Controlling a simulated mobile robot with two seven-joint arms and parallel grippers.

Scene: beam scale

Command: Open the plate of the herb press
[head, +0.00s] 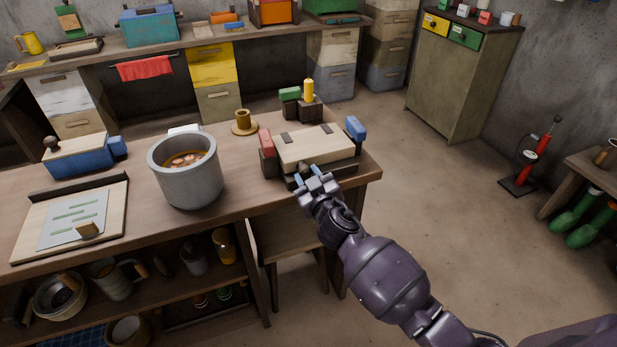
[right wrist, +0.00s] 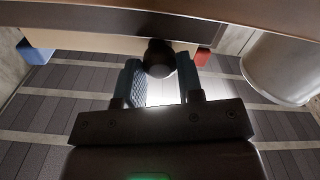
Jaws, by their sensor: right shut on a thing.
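The herb press (head: 265,165) stands near the right end of the wooden workbench. Its pale wooden plate (head: 318,146) lies flat on top, with two dark hinges along the back edge; I see no gap under it. A dark round knob (right wrist: 160,58) is at the plate's front edge. My right gripper (head: 308,178) is at the front of the press, shut on this knob. In the right wrist view the knob sits between the blue fingertips of the gripper (right wrist: 161,82); in the head view the gripper mostly hides it. My left gripper is not in view.
A grey pot (head: 187,180) stands left of the press, also in the right wrist view (right wrist: 290,68). A brass cup (head: 243,122) and a dark block with a yellow candle (head: 308,91) are behind the press. A board (head: 40,235) lies further left.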

